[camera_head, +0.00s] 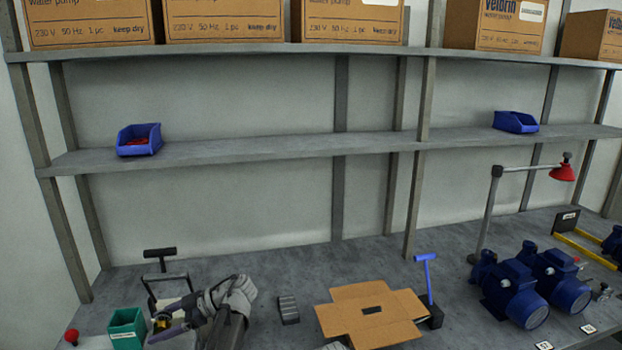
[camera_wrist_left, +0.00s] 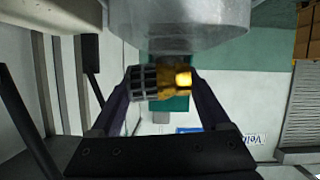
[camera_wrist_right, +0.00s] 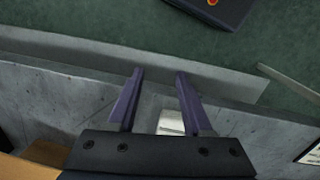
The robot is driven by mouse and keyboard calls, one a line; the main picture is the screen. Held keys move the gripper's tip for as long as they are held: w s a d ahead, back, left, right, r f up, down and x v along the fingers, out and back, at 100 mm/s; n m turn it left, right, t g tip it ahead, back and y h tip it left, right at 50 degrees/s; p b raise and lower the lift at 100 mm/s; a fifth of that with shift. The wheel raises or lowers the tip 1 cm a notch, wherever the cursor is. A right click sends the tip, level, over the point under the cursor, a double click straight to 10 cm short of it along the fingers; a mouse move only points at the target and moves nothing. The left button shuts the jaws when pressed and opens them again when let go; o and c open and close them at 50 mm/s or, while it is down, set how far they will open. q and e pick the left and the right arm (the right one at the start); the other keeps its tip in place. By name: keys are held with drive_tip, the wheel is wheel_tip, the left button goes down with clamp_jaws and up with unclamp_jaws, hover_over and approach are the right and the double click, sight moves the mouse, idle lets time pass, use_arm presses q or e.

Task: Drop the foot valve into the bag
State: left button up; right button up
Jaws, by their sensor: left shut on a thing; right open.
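My left gripper (camera_head: 172,327) is shut on the foot valve (camera_wrist_left: 158,82), which has a yellow brass body and a dark ribbed strainer. The valve lies crosswise between the two fingers in the left wrist view, and its brass shows small in the head view (camera_head: 161,322). A green bin (camera_head: 127,330) stands just left of this gripper in the head view. I cannot make out the bag for certain; a pale surface with partly hidden Velorin print (camera_wrist_left: 250,138) shows beyond the right finger in the left wrist view. My right gripper (camera_wrist_right: 158,75) is open and empty.
An open cardboard box (camera_head: 370,312) lies mid-bench, with a dark ribbed block (camera_head: 288,309) to its left. A black T-handle (camera_head: 160,253) stands behind the left gripper. Shelves rise behind.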

sight(168, 320)
use_arm(q)
drive_tip(key=o, duration=1.3)
drive_tip(key=p+v, duration=0.2)
drive_tip(key=v, duration=0.4)
drive_tip(key=shift+w+d+r+p, duration=0.1)
drive_tip(key=shift+d+r+p, duration=0.05)
drive_tip(key=shift+r+p, duration=0.15)
drive_tip(key=shift+d+r, duration=0.15)
drive_tip(key=shift+d, duration=0.5)
